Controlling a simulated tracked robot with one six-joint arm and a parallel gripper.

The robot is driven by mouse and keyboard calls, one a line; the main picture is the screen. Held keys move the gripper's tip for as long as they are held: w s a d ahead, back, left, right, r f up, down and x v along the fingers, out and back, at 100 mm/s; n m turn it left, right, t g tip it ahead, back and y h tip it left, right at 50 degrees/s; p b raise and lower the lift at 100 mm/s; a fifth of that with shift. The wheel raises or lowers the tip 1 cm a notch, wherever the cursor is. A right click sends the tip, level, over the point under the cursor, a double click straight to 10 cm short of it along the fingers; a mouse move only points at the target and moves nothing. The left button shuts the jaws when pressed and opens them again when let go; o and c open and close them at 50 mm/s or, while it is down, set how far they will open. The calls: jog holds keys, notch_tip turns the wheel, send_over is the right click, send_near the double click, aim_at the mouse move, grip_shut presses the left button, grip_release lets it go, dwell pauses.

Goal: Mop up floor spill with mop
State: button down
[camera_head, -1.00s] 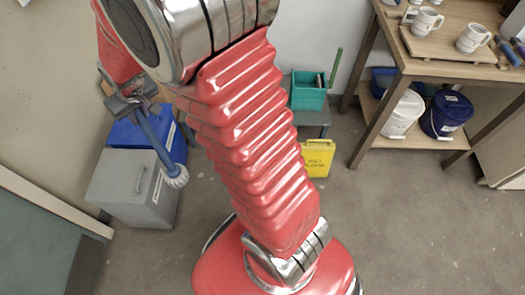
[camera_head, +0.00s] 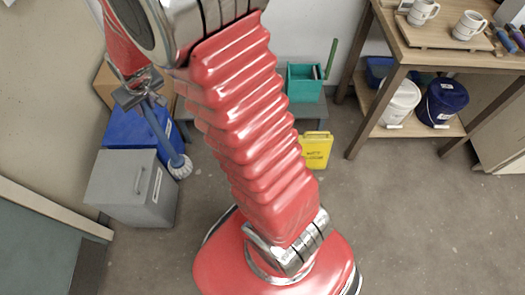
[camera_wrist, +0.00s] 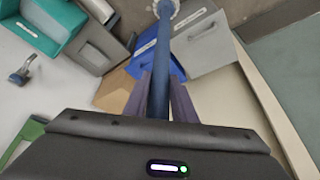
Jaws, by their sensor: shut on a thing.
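My gripper (camera_head: 138,92) is shut on the mop, gripping its blue handle (camera_head: 160,130) at the left of the head view. The white mop head (camera_head: 180,166) points down and is in front of the blue and grey bins in the picture. The wrist view shows the fingers (camera_wrist: 160,98) closed around the blue handle (camera_wrist: 161,60), with the white head (camera_wrist: 166,9) at the top edge. I see no clear spill on the floor; my red arm and base hide part of it.
A grey bin (camera_head: 125,188), blue bin (camera_head: 130,130) and cardboard box (camera_head: 104,84) stand at left. A yellow caution sign (camera_head: 316,150) and a teal crate (camera_head: 304,86) are behind my base. A wooden table (camera_head: 440,57) with buckets beneath is at right. The right foreground floor is clear.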

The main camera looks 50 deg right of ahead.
jog(key=s+d+f+m+h, duration=0.1)
jog(key=s+d+f+m, duration=0.15)
jog(key=d+f, duration=0.7)
jog(key=s+d+f+m, duration=0.1)
jog(key=s+d+f, duration=0.2)
jog(key=d+f, duration=0.65)
jog(key=s+d+f+m, duration=0.2)
jog(key=s+d+f, duration=0.2)
jog(key=s+f, duration=0.4)
jog(key=s+d+f+m+g+h, duration=0.1)
jog(key=s+d+f+m, duration=0.1)
jog(key=s+d+f, duration=0.3)
jog(key=s+f, duration=0.4)
jog(key=shift+s+d+f+h, duration=0.15)
jog(key=shift+s+f+h, duration=0.1)
jog(key=shift+s+h, duration=0.05)
